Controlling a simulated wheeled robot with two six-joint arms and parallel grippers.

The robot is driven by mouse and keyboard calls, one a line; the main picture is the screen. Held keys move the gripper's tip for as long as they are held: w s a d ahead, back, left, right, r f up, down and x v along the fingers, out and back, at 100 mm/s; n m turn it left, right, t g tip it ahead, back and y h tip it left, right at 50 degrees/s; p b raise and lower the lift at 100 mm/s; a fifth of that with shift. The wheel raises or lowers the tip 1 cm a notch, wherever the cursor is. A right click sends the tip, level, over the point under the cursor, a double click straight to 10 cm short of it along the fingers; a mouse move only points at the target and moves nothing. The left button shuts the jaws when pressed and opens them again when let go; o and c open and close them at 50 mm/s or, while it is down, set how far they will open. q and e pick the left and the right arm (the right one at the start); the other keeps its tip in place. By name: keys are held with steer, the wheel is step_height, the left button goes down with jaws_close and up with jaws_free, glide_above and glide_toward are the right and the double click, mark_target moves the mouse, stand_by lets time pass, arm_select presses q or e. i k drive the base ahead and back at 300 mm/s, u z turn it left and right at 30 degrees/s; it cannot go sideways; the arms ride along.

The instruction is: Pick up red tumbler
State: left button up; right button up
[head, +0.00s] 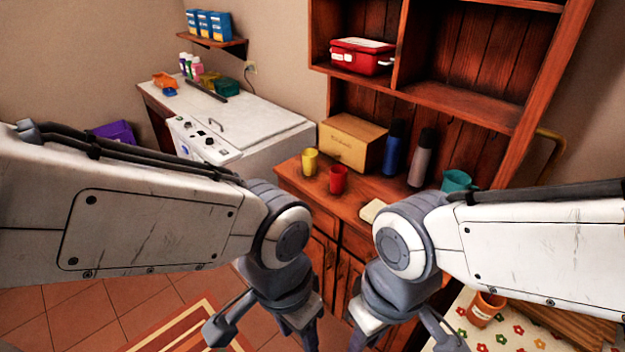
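The red tumbler (338,180) stands upright on the wooden counter of the hutch (290,178), just right of and slightly nearer than a yellow tumbler (310,161). My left gripper (262,335) is at the bottom centre, low in front of the cabinet doors. Its fingers are spread with nothing seen between them. My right gripper (405,338) is to its right, also with spread fingers and apparently empty. The lower finger parts run toward the bottom edge of the picture. Both grippers are apart from the red tumbler, below and in front of it.
A cardboard box (350,143), a blue bottle (393,150), a grey bottle (421,158) and a teal mug (456,181) stand behind or right of the tumblers. A cream item (372,210) lies near the counter's front. An orange cup (485,309) stands on a flowered cloth (470,338) at lower right.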

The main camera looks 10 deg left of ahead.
mark_target(338, 173)
steer(key=u, duration=0.45)
steer(key=k, duration=0.6)
steer(key=u, duration=1.15)
steer(key=i, duration=2.1)
steer(key=z, duration=0.9)
steer(key=i, duration=0.75)
steer(key=z, duration=1.35)
steer(key=i, duration=0.3)
steer(key=z, duration=0.15)
